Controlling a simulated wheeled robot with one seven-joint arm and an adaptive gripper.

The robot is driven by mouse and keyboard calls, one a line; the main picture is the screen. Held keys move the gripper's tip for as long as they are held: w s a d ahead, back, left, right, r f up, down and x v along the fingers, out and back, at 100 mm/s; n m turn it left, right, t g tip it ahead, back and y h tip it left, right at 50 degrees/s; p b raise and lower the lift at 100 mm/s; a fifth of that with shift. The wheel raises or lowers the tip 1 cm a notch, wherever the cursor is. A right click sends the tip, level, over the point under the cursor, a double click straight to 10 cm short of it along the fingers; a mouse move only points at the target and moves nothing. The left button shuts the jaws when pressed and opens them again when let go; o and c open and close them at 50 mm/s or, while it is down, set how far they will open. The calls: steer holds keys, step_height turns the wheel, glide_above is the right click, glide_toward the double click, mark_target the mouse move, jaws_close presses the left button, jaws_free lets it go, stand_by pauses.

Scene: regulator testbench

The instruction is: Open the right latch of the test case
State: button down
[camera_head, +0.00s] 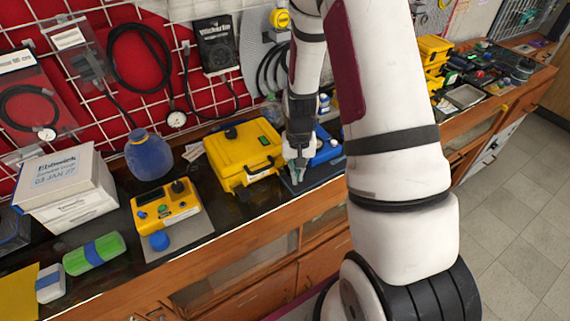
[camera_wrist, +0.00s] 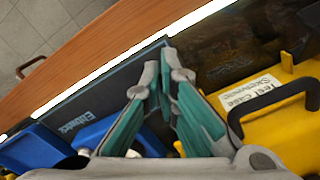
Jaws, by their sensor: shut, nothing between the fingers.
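The yellow test case (camera_head: 228,152) stands closed on the bench in the head view. In the wrist view the case (camera_wrist: 300,140) fills the right side, with its white label (camera_wrist: 250,93) and black handle (camera_wrist: 236,122). A small yellow tab (camera_wrist: 287,62) sticks out at its front edge; I cannot tell whether it is the right latch. My gripper (camera_head: 297,178) points down just right of the case. In the wrist view my gripper (camera_wrist: 165,62) has its fingertips together, empty and apart from the case, over a dark pad.
The dark pad (camera_head: 318,172) and a blue case (camera_head: 325,148) are to the right of the test case. A yellow meter box (camera_head: 165,207) stands left, with a blue jar (camera_head: 148,158) behind it. The wooden bench edge (camera_head: 230,245) runs along the front.

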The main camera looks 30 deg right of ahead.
step_height(320, 180, up, 7)
steer(key=w+p, duration=0.1)
steer(key=p, duration=0.1)
steer(key=shift+a, duration=0.2)
stand_by(0.4)
stand_by(0.4)
